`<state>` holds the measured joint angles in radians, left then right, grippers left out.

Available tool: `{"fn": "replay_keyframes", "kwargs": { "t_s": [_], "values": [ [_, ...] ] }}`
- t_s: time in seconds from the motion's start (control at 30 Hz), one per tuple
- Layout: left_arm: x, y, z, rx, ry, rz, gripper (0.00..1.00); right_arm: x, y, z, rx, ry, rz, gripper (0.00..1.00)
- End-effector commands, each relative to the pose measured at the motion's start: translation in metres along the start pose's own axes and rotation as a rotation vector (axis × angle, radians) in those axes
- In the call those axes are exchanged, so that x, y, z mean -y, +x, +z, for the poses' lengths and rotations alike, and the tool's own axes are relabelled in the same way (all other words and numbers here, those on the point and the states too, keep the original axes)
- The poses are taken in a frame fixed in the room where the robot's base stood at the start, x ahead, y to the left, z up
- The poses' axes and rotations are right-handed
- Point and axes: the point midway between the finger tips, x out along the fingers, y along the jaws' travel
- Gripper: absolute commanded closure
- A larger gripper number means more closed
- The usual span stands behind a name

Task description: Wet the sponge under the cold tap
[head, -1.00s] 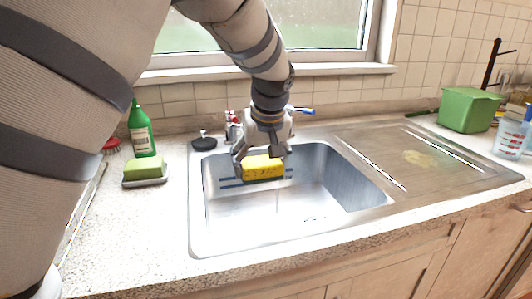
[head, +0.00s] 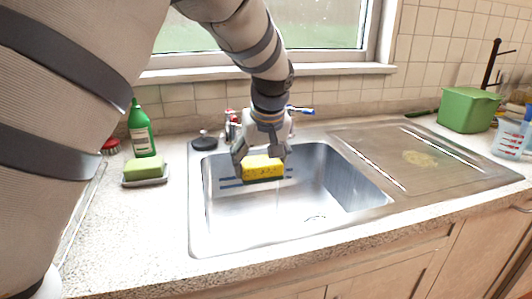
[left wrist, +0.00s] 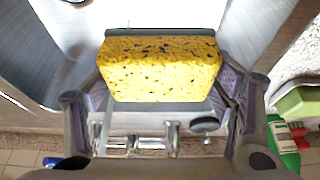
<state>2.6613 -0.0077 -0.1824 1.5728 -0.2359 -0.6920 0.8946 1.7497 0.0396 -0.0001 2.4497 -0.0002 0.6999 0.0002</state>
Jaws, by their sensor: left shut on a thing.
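My left gripper (head: 262,157) is shut on the yellow sponge (head: 262,168), with one finger at each end. It holds the sponge over the back part of the steel sink (head: 225,240), above the bottom. In the left wrist view the speckled sponge (left wrist: 160,70) sits level between the fingers. The cold tap's blue handle (head: 301,111) shows behind the gripper, on the right. A red-marked tap (head: 231,117) stands on the left. The spout is hidden behind my gripper. A thin pale line runs below the sponge; I cannot tell whether it is water. My right gripper is not in view.
Left of the sink are a green block on a grey dish (head: 146,181), a green bottle (head: 142,134) and a red brush (head: 110,146). The drainboard (head: 425,155) is clear; a green tub (head: 468,112) and measuring jug (head: 511,138) stand beyond.

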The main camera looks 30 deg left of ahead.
Motion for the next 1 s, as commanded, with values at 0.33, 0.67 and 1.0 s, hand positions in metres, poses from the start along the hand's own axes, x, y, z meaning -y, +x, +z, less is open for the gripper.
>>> {"fn": "replay_keyframes", "kwargs": {
  "t_s": [0.33, 0.67, 1.0],
  "values": [
    [0.013, -0.036, 0.017, -0.002, 0.001, 0.001, 0.46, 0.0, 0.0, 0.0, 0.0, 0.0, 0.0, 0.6],
    [0.021, -0.054, 0.027, 0.0, 0.0, 0.0, 0.46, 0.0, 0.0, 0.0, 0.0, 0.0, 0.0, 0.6],
    [0.02, -0.054, 0.027, 0.0, 0.0, 0.0, 0.46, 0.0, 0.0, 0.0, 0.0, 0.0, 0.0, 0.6]
  ]
}}
